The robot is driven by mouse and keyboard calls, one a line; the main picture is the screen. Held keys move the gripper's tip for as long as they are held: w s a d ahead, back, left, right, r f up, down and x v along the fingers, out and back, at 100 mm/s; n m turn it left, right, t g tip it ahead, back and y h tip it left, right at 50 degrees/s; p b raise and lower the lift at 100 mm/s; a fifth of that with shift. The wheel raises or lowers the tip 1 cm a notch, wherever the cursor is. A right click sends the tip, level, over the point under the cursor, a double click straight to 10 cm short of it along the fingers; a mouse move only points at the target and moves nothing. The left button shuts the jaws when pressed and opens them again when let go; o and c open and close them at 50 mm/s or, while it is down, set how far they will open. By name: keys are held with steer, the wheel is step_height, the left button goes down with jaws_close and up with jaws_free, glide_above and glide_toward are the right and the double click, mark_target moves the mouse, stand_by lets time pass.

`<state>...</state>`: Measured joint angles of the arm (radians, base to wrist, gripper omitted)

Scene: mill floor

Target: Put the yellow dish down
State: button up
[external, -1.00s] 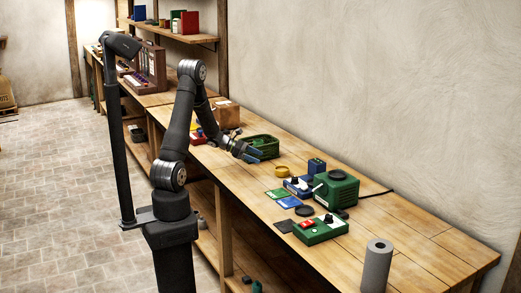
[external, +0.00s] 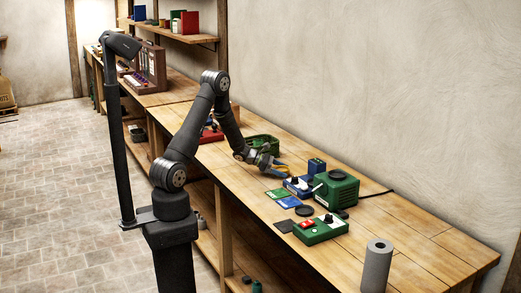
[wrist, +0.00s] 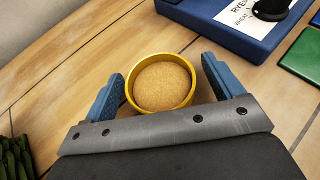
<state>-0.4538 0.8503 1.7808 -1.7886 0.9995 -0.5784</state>
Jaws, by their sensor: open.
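The yellow dish (wrist: 161,83) is a small round dish with a brown, grainy fill, upright on the wooden bench in the wrist view. My gripper (wrist: 160,86) is open, with one blue finger on each side of the dish. A narrow gap shows on each side between finger and rim. In the external view my gripper (external: 279,170) is low over the bench, and the dish (external: 283,167) is mostly hidden behind the fingers.
A blue box with a label (wrist: 235,25) lies close behind and right of the dish. A green basket (external: 262,144) is to its left. Green and blue cards (external: 277,195) lie nearer the bench front. A green machine (external: 338,188) stands right. Bare bench (wrist: 85,60) shows left of the dish.

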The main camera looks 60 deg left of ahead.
steer(key=shift+w+d+f, duration=0.1)
steer(key=shift+w, duration=0.1)
steer(key=c, duration=1.2)
steer(key=shift+r, duration=0.75)
step_height(320, 180, up, 2)
steer(key=shift+r, duration=0.2)
steer(key=s+d+r, duration=0.4)
steer(key=d+r, duration=0.3)
steer(key=d, duration=0.3)
steer(key=shift+s+d, duration=0.25)
steer(key=shift+d, duration=0.15)
